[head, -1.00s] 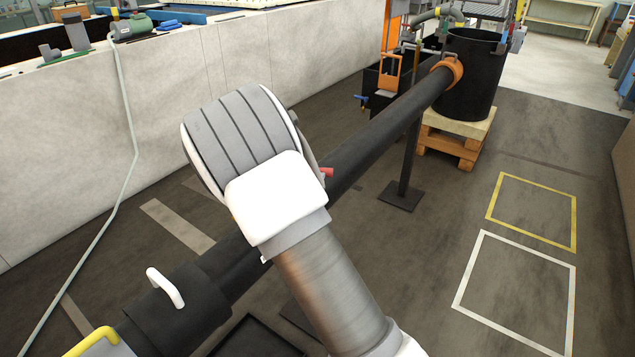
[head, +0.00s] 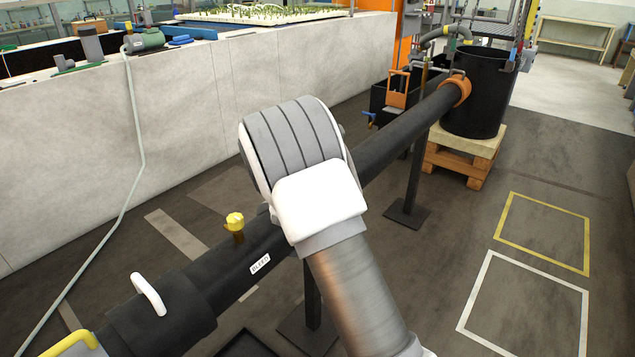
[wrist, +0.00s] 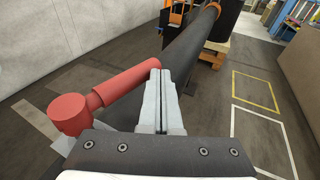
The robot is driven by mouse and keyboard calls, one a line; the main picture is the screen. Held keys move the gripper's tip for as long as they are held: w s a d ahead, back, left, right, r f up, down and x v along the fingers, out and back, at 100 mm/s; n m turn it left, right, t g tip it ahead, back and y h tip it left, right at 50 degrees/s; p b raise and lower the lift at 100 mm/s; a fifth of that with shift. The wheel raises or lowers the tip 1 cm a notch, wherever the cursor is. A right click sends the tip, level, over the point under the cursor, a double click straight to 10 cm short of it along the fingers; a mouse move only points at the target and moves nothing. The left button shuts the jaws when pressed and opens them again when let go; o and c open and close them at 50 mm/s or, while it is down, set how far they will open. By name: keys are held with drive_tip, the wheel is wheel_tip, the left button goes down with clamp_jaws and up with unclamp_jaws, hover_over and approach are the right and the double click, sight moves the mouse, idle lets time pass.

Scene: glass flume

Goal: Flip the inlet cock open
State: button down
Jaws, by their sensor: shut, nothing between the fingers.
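A red cock handle (wrist: 125,82) shows in the wrist view, with a round red hub (wrist: 70,115) at its lower left. I take it to be the inlet cock. The handle slants up and right from the hub, and its far end is at the left side of my fingers. My gripper (wrist: 160,76) is shut and empty, above the dark pipe (wrist: 200,43). I cannot tell whether the fingers touch the handle. In the head view my arm hides the gripper and the red handle. The pipe also shows there (head: 408,125).
A yellow knob (head: 235,222) stands on the pipe by a label (head: 260,264) that seems to read BLEED. A white handle (head: 149,293) is at lower left. A black tub (head: 478,95) stands on a wooden pallet (head: 455,165). Floor on the right is clear.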

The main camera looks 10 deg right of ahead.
drive_tip(key=shift+w+a+b, duration=0.2)
drive_tip(key=shift+w+b, duration=0.15)
drive_tip(key=shift+w, duration=0.85)
drive_tip(key=shift+d, duration=0.1)
